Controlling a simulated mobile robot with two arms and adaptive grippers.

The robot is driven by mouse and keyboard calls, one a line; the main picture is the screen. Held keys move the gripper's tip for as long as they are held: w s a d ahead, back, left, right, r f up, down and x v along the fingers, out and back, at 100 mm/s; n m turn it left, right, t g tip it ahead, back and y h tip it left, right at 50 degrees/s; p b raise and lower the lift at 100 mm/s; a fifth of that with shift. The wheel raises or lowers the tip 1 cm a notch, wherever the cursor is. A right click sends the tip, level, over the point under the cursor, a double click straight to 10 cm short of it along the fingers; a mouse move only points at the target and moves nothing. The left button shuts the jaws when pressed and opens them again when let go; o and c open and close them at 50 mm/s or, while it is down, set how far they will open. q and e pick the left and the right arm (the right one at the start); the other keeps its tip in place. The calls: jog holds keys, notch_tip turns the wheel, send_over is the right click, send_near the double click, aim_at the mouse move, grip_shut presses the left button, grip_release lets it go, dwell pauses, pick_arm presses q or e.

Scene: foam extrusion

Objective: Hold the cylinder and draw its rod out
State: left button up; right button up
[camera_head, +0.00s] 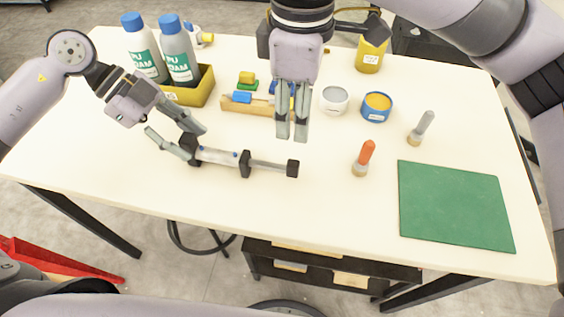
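The cylinder (218,156) lies on the table left of centre, a pale tube with a black block at each end. Its thin grey rod (268,165) sticks out to the right and ends in a black square block (292,168). My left gripper (196,145) has its fingers spread either side of the cylinder's left end block; whether they press on it I cannot tell. My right gripper (293,138) points down, empty, with a narrow gap between its fingers. In the picture it is above the rod's end and apart from it.
Behind are two blue-capped bottles (178,55) in a yellow bin (205,88), a wooden tray (248,107) with blocks, a white cup (334,99) and a blue tub (377,106). Two brushes (364,157) and a green mat (455,205) are at right. The front middle is clear.

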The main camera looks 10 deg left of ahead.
pick_arm(q)
jog(key=shift+o, duration=0.6)
jog(key=shift+a+r, duration=0.1)
jog(key=v, duration=1.1)
jog(key=shift+a+r, duration=0.25)
jog(key=shift+r, duration=0.05)
